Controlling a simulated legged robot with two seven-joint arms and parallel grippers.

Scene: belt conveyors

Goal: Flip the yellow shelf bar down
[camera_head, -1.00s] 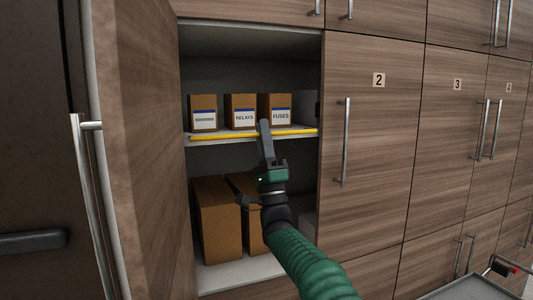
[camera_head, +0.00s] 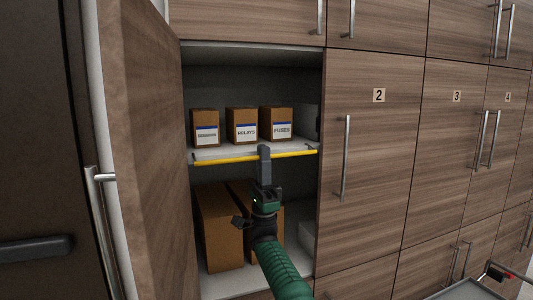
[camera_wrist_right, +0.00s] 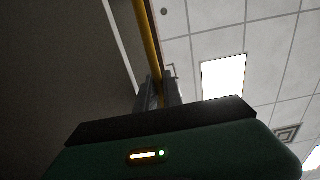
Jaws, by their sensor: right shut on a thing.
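The yellow shelf bar (camera_head: 222,160) runs across the front edge of the shelf in the open cabinet, in the head view. My right gripper (camera_head: 264,152) is shut on the bar, right of its middle. In the right wrist view the yellow bar (camera_wrist_right: 146,38) runs down between the fingers of the right gripper (camera_wrist_right: 158,92). Dark short arms join the bar's ends to the shelf. My left gripper is not in view.
Three labelled boxes (camera_head: 246,126) stand on the shelf behind the bar. Larger cardboard boxes (camera_head: 219,228) stand below. The open cabinet door (camera_head: 150,150) bounds the left side; closed door 2 (camera_head: 375,150) is on the right.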

